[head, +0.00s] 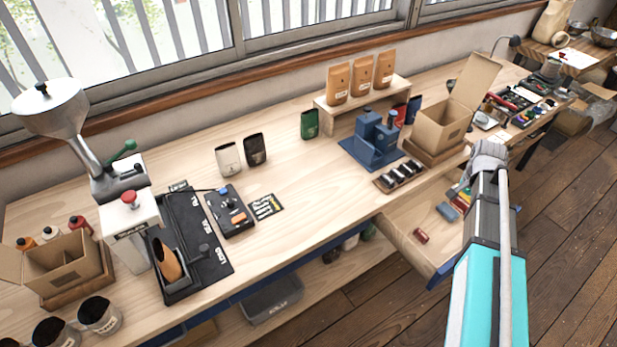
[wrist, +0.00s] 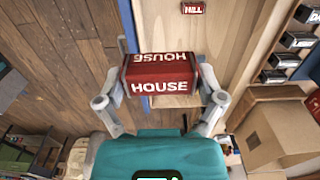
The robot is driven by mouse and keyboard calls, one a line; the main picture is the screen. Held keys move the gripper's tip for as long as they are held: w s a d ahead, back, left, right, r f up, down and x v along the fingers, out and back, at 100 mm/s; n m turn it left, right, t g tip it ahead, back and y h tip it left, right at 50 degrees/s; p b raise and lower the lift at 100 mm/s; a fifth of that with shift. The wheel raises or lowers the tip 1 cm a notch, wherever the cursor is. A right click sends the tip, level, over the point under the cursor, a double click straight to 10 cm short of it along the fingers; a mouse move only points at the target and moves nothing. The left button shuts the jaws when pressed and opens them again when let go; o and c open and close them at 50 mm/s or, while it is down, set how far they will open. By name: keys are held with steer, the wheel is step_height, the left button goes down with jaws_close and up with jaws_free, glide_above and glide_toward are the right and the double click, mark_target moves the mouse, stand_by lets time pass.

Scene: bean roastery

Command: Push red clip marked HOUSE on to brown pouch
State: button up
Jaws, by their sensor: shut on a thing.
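The red clip (wrist: 160,82) marked HOUSE is held between the two fingers of my gripper (wrist: 162,68) in the wrist view, its lettering facing the camera. In the head view my gripper (head: 488,155) is over the right end of the bench by the open drawer, and the clip is hidden there. A brown pouch (head: 167,262) stands tilted in the black stand at the left of the bench, far from my gripper. Several other brown pouches (head: 338,84) stand on the small raised shelf at the back.
The open drawer (head: 405,222) holds another red clip (head: 420,236), which shows lettering in the wrist view (wrist: 192,8), and coloured pieces. An open cardboard box (head: 440,125) and a blue fixture (head: 372,140) stand nearby. The bench middle (head: 310,190) is mostly clear.

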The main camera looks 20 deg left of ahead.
mark_target(463, 201)
steer(key=shift+r+p, duration=1.5)
steer(key=shift+r, duration=0.55)
